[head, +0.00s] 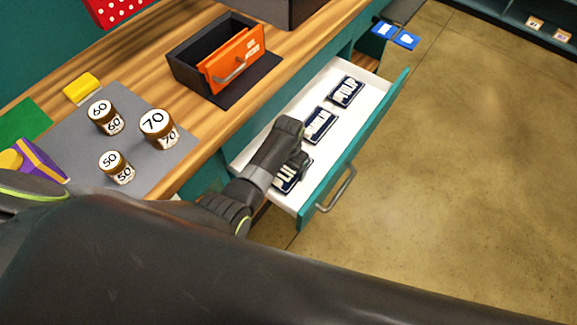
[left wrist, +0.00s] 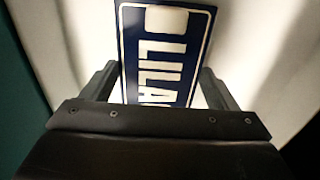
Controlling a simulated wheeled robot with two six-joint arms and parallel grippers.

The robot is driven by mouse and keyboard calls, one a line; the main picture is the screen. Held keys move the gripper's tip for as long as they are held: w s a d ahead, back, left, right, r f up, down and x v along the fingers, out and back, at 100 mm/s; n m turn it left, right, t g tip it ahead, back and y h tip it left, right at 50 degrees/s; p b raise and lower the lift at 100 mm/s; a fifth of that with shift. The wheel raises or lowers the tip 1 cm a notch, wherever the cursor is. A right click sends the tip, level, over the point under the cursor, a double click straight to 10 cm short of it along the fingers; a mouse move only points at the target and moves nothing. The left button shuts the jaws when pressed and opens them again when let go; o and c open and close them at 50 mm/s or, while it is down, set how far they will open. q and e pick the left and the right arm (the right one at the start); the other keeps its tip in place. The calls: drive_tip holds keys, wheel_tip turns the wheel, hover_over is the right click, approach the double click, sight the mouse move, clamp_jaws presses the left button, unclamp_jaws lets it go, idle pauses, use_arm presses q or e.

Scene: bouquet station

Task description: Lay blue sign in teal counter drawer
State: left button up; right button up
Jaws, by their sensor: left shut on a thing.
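A blue sign with white letters reading "LILA..." (left wrist: 165,55) is between the fingers of my left gripper (left wrist: 158,92); its lower end is hidden by the gripper. In the head view the left gripper (head: 296,163) is over the near end of the open teal counter drawer (head: 362,143), shut on this sign (head: 288,183), which is partly covered. The sign is inside the drawer's outline, at or just above the white floor; I cannot tell if it touches. My right gripper is not in view.
Two more dark blue signs, one in the middle (head: 320,125) and one at the far end (head: 346,92), lie in the drawer. The counter holds brown lidded jars (head: 157,124) on a grey mat and a dark box with an orange drawer front (head: 232,62). The floor at right is clear.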

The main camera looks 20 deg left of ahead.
sight(288, 171)
use_arm(q)
drive_tip(key=shift+f, duration=0.15)
drive_tip(key=o, duration=1)
drive_tip(key=shift+o, duration=0.2)
drive_tip(key=shift+r, duration=0.35)
wheel_tip(288, 171, up, 12)
drive_tip(key=p, duration=0.1)
drive_tip(key=shift+f, duration=0.15)
drive_tip(key=shift+f, duration=0.1)
